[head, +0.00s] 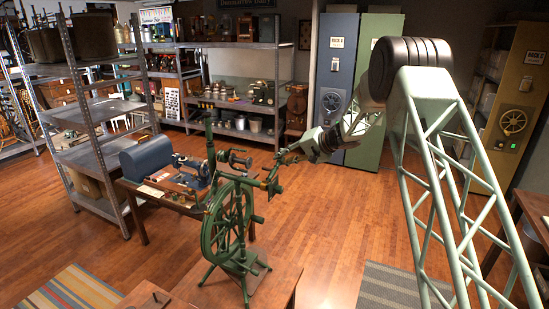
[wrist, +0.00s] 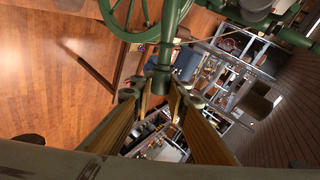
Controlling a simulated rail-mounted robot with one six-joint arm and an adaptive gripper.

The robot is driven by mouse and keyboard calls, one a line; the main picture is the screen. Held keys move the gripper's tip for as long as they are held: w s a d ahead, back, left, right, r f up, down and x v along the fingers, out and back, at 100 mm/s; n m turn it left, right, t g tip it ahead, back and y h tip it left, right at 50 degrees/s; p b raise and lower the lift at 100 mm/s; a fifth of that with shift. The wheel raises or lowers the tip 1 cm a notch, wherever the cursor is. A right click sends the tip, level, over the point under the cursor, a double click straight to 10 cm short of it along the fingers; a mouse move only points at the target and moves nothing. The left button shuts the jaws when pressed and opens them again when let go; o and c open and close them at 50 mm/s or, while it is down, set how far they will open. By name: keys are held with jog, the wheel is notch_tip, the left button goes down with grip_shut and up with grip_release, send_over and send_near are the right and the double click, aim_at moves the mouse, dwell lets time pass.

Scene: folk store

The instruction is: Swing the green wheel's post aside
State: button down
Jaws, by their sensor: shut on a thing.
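The green spinning wheel (head: 229,222) stands on a wooden stand at the front centre of the head view, with its rim and spokes facing me. Part of its rim and spokes shows at the top of the wrist view (wrist: 145,22). A green post (wrist: 164,65) runs down between my fingertips in the wrist view. My gripper (head: 283,158) is at the upper right of the wheel in the head view. In the wrist view its two fingers (wrist: 160,95) close on the post's end. The exact contact is partly hidden by the fingers.
A table with a sewing machine (head: 190,175) and a blue case (head: 145,160) stands left behind the wheel. Metal shelving (head: 92,140) is at the left. Blue (head: 340,75) and green lockers (head: 372,140) stand at the back. The wood floor (head: 325,215) right of the wheel is clear.

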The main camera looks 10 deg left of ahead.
jog(key=shift+f, duration=0.3)
jog(key=c, duration=2.5)
grip_release()
jog(key=shift+c, duration=0.2)
jog(key=v, duration=1.2)
jog(key=shift+w+r, duration=0.1)
jog(key=shift+w, duration=0.05)
